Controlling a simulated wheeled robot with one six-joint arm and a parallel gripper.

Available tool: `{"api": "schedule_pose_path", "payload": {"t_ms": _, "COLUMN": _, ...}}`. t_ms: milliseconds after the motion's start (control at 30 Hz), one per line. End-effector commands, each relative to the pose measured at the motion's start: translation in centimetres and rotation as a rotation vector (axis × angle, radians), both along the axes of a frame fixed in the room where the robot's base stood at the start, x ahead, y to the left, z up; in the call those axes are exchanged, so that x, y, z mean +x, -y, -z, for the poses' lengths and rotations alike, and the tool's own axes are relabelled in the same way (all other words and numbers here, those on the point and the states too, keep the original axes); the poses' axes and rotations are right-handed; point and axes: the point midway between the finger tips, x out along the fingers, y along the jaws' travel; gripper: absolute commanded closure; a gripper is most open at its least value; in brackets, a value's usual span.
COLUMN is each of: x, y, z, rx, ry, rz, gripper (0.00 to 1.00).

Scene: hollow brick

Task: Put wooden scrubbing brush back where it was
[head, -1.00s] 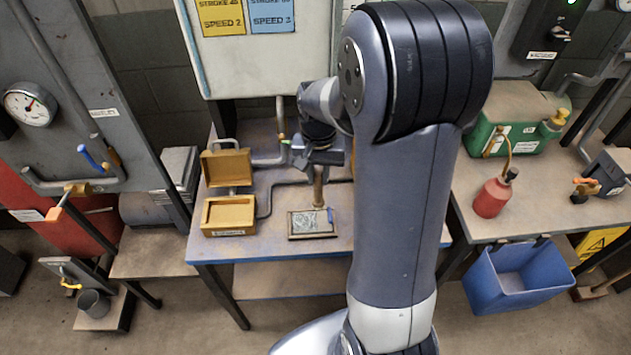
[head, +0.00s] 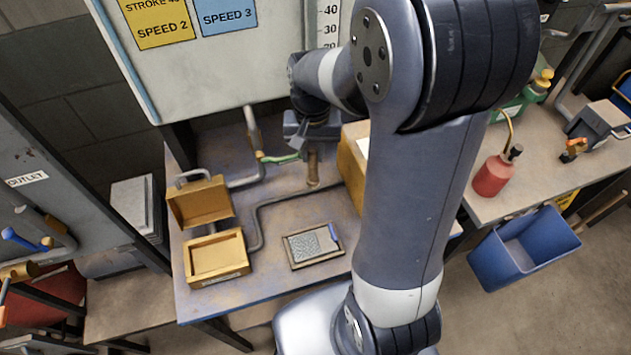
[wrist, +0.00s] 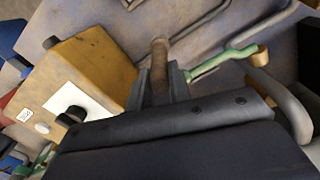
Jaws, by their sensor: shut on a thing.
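My gripper (head: 312,142) is shut on a brown wooden rod-like piece, which I take to be the handle of the scrubbing brush (head: 313,167). It hangs below the jaws over the back part of the workbench (head: 215,305). In the wrist view the brush (wrist: 159,62) stands out between the two fingers (wrist: 160,85). Its bristles do not show clearly, and I cannot tell whether its lower end touches the bench. My arm hides part of the bench to the right.
A green-handled valve (head: 280,158) is close left of the gripper. A yellow box (head: 352,170) is close right, partly hidden by my arm. An open yellow case (head: 217,258) and a framed tray (head: 314,245) are nearer the front. Bent pipes (head: 257,215) cross the bench.

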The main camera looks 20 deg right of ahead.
Motion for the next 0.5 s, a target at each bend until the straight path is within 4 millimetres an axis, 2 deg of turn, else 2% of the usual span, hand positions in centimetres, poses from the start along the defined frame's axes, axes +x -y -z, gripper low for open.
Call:
{"api": "schedule_pose_path", "payload": {"t_ms": 100, "x": -0.1, "y": 0.0, "z": 2.4, "rx": 0.0, "ry": -0.007, "rz": 0.0, "gripper": 1.0}}
{"api": "schedule_pose_path", "payload": {"t_ms": 200, "x": -0.1, "y": 0.0, "z": 3.9, "rx": 0.0, "ry": -0.004, "rz": 0.0, "gripper": 1.0}}
{"api": "schedule_pose_path", "payload": {"t_ms": 367, "x": -0.1, "y": 0.0, "z": 5.2, "rx": 0.0, "ry": -0.003, "rz": 0.0, "gripper": 1.0}}
{"api": "schedule_pose_path", "payload": {"t_ms": 500, "x": -0.1, "y": 0.0, "z": 7.0, "rx": 0.0, "ry": -0.004, "rz": 0.0, "gripper": 1.0}}
